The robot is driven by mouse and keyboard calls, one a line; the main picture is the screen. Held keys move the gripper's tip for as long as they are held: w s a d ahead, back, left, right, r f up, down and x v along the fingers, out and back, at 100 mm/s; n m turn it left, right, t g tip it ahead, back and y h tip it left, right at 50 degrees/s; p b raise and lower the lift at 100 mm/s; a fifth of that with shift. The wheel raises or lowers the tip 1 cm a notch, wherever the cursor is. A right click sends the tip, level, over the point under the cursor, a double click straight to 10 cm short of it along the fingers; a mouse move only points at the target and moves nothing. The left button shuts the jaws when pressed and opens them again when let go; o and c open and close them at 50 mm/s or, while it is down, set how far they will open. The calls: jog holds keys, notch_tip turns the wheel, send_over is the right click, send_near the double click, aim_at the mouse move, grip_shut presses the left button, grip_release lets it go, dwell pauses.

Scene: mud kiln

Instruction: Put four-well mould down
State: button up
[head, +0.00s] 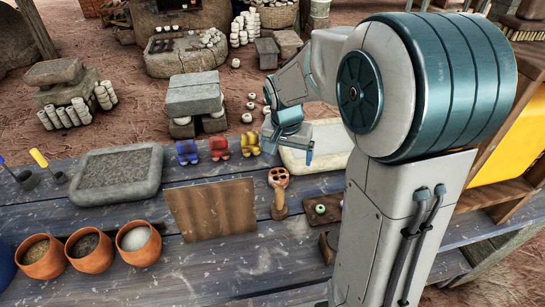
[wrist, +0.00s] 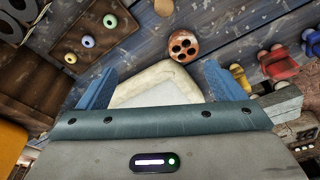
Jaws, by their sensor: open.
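The four-well mould (head: 278,179) is a reddish-brown piece with dark round holes in its head and a narrower stem below. It stands upright on the blue plank bench, right of a brown board. In the wrist view the mould (wrist: 184,46) shows its round holed face, beyond my fingertips and apart from them. My gripper (wrist: 160,70) is open, its two blue fingers spread with nothing held between them. A pale shallow tray (wrist: 150,82) shows beyond the gap between the fingers.
The brown board (head: 212,209), a grey stone tray (head: 117,175) and several clay pots (head: 90,250) occupy the left. Blue, red and yellow pieces (head: 219,147) line the back edge. A small board with coloured rings (head: 321,209) lies right of the mould.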

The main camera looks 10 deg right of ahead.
jog(key=w+f+m+p, duration=0.2)
jog(key=w+f+m, duration=0.1)
jog(key=w+f, duration=0.4)
send_near(279, 174)
jog(key=f, duration=0.3)
jog(key=d+f, duration=0.1)
jog(key=f, duration=0.1)
jog(key=shift+w+d+p, duration=0.1)
jog(key=shift+w+p, duration=0.25)
jog(key=shift+w+a+f+p, duration=0.1)
jog(key=shift+f+p, duration=0.35)
jog(key=shift+f, duration=0.5)
jog(key=shift+w+a+f+p, duration=0.15)
jog(key=shift+f+p, duration=0.25)
jog(key=shift+f, duration=0.55)
jog(key=shift+w+f, duration=0.1)
jog(key=shift+f, duration=0.65)
jog(key=c, duration=1.3)
jog(key=shift+d+r, duration=0.1)
